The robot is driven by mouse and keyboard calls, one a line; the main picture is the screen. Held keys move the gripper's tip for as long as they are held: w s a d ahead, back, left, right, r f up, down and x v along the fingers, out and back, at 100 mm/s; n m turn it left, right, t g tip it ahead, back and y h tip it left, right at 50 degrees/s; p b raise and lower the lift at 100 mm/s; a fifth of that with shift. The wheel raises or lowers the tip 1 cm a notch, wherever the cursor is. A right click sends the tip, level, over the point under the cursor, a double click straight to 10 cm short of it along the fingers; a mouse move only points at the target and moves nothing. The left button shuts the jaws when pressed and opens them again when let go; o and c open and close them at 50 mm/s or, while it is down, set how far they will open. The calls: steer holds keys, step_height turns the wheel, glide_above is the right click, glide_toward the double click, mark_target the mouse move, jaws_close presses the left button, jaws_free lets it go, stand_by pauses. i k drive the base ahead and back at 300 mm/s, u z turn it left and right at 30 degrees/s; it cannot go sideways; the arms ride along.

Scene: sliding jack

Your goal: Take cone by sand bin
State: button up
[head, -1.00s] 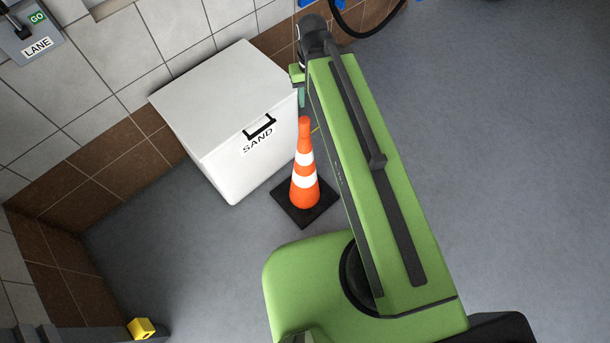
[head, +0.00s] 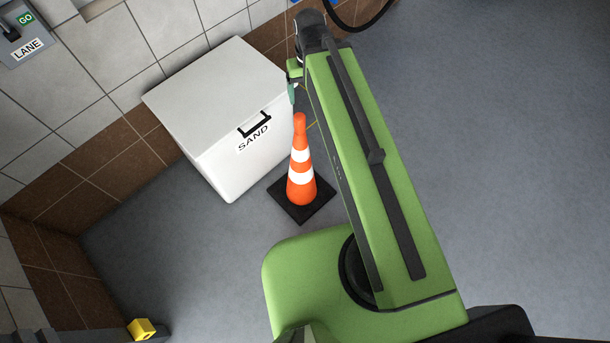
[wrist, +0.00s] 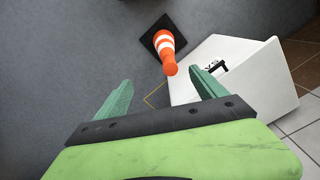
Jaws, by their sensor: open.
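An orange cone (head: 301,165) with white bands and a black square base stands upright on the floor, just in front of the white sand bin (head: 228,178). In the wrist view the cone (wrist: 168,58) lies beyond the fingers, its tip pointing toward my gripper. My gripper (wrist: 160,100) is open and empty, its two green fingers spread wide, apart from the cone. The bin (wrist: 260,92) shows behind and beside the right finger. In the head view my gripper (head: 292,90) is partly hidden by my arm, above and slightly left of the cone's tip.
A tiled wall (head: 130,62) stands behind the bin. A control box labelled LANE (head: 28,35) hangs at the upper left. A yellow block (head: 141,329) is at the lower left. Open grey floor (head: 490,150) lies to the right.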

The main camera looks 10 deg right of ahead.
mark_target(301, 192)
steer(key=u, duration=0.95)
steer(key=k, duration=0.15)
steer(key=u, duration=2.55)
steer(key=k, duration=1.85)
steer(key=z, duration=0.35)
steer(key=i, duration=0.95)
steer(key=u, duration=0.1)
